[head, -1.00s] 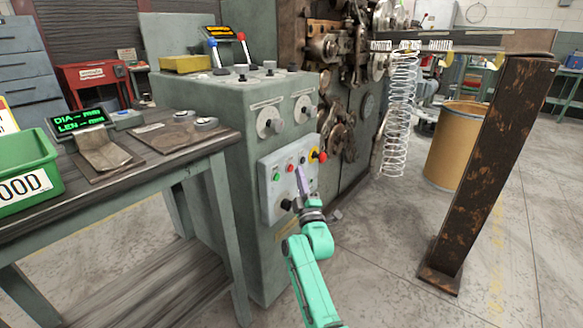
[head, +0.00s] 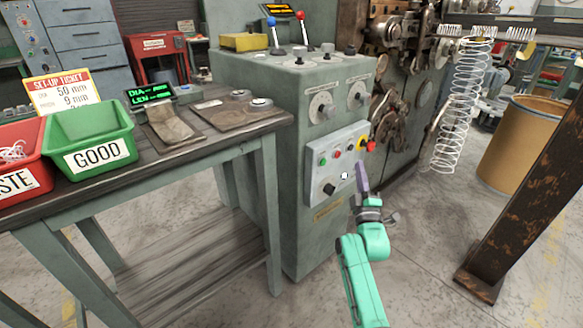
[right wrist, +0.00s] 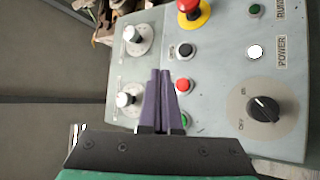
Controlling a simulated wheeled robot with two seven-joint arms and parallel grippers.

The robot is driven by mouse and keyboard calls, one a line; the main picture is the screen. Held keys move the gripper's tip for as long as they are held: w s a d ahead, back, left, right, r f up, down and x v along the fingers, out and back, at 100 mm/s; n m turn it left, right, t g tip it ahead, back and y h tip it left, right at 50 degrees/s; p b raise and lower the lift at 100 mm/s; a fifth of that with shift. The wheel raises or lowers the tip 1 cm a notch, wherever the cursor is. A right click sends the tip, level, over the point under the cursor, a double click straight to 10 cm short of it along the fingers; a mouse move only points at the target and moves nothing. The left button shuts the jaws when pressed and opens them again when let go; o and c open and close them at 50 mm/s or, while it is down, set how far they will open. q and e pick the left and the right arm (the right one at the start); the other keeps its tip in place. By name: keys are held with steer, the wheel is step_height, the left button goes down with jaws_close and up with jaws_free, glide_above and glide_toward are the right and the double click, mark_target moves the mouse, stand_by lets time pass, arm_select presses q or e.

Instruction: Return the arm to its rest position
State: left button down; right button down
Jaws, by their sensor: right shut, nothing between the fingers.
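My right arm, green with a dark wrist, rises from the bottom of the head view. My right gripper (head: 362,178) has purple fingers and is in front of the grey control panel (head: 317,172) of the spring coiler (head: 250,97). The right wrist view shows its two fingers (right wrist: 160,100) together and empty. They point across the panel, overlapping the area by the red button (right wrist: 184,86) and partly covering the green button (right wrist: 183,120). I cannot tell the exact gap to the panel. The power knob (right wrist: 263,109) and the red-and-yellow stop button (right wrist: 193,10) are clear of the fingers. My left gripper is not visible.
A bench (head: 180,172) with a green GOOD bin (head: 88,128), a red bin (head: 30,162) and a lit display (head: 150,94) stands at left. A rusty post (head: 530,200) and a drum (head: 525,140) stand at right.

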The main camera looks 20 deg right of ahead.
stand_by(0.5)
